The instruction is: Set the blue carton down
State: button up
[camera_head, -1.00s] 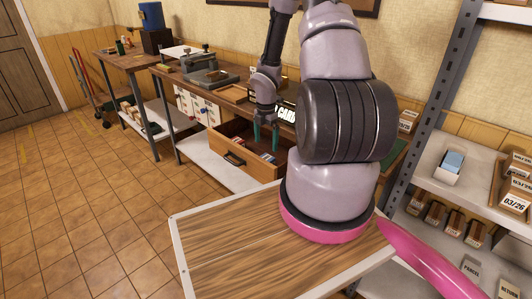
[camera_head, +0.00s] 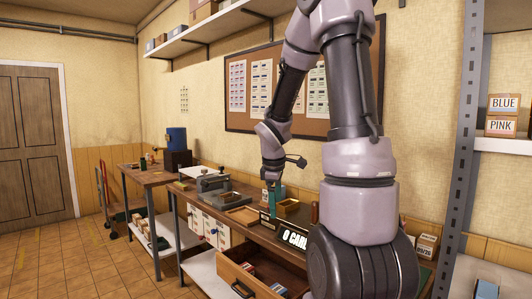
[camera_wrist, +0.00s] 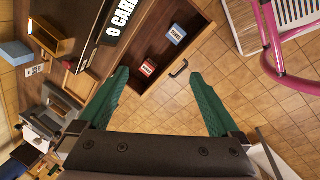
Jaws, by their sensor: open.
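A small blue carton (camera_wrist: 176,34) with a white label lies inside the open wooden drawer (camera_wrist: 160,95), beside a red carton (camera_wrist: 148,68). In the head view the blue carton (camera_head: 278,288) is near the drawer's right side and the red carton (camera_head: 250,267) lies to its left.
In the wrist view a plain blue block (camera_wrist: 15,53) is near the brass box. A grey shelf post (camera_head: 462,140) stands at right.

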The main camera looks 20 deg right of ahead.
jog(key=s+a+r+m+t+y, duration=0.2)
jog(key=s+a+r+m, duration=0.3)
jog(key=s+r+m, duration=0.2)
jog(key=s+a+r+m+t+y, duration=0.1)
jog(key=s+a+r+m, duration=0.4)
jog(key=s+r, duration=0.5)
notch_tip(320, 180, up, 2)
jog(key=m+t, duration=0.1)
jog(key=m, duration=0.1)
jog(key=shift+a+m+t+y, duration=0.4)
jog(key=shift+r, duration=0.1)
